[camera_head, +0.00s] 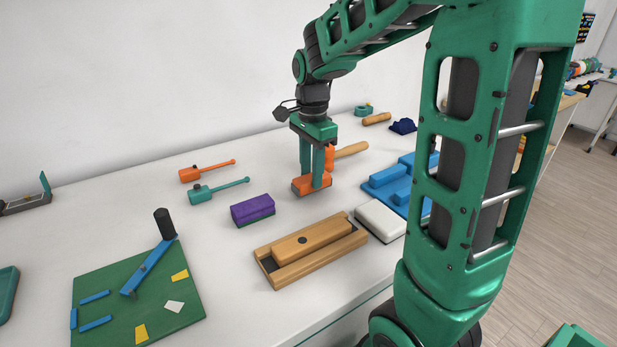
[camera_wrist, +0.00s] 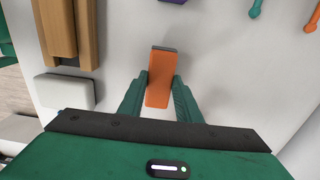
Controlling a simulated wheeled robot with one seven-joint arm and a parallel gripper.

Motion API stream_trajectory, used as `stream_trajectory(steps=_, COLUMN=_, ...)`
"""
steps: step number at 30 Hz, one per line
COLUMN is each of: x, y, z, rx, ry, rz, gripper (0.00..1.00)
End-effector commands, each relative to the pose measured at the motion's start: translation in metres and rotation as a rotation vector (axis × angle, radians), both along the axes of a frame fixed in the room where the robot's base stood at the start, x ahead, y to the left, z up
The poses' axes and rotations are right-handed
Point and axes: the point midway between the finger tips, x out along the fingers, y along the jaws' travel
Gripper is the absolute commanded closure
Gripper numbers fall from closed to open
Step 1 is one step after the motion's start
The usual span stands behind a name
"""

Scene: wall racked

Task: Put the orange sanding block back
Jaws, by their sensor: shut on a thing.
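The orange sanding block (camera_head: 312,185) is between the fingers of my gripper (camera_head: 317,178), at or just above the white table. In the wrist view the orange block (camera_wrist: 160,80), with a grey strip along its far edge, sits between both green fingertips (camera_wrist: 160,92). My gripper is shut on it and points downward. I cannot tell whether the block touches the table. A purple block with a green base (camera_head: 252,210) stands to the left on the table. A wooden tray (camera_head: 266,262) with a wooden bar in it lies in front.
A white block (camera_head: 381,221) and a blue tray (camera_head: 405,200) lie right of the wooden tray. An orange-headed mallet with a wooden handle (camera_head: 350,150) lies close behind my gripper. Orange (camera_head: 190,174) and teal (camera_head: 200,194) mallets lie left. A green board (camera_head: 180,316) is front left.

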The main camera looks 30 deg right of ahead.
Motion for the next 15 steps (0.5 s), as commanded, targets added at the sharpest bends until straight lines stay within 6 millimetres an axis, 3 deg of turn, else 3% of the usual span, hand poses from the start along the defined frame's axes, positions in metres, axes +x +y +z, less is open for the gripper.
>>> stream_trajectory(steps=3, x=0.000, y=0.000, z=-0.013, rx=0.000, ry=0.002, rz=-0.001, gripper=0.90)
stream_trajectory(steps=15, x=0.000, y=-0.001, z=-0.017, rx=0.000, ry=0.000, rz=-0.001, gripper=0.90)
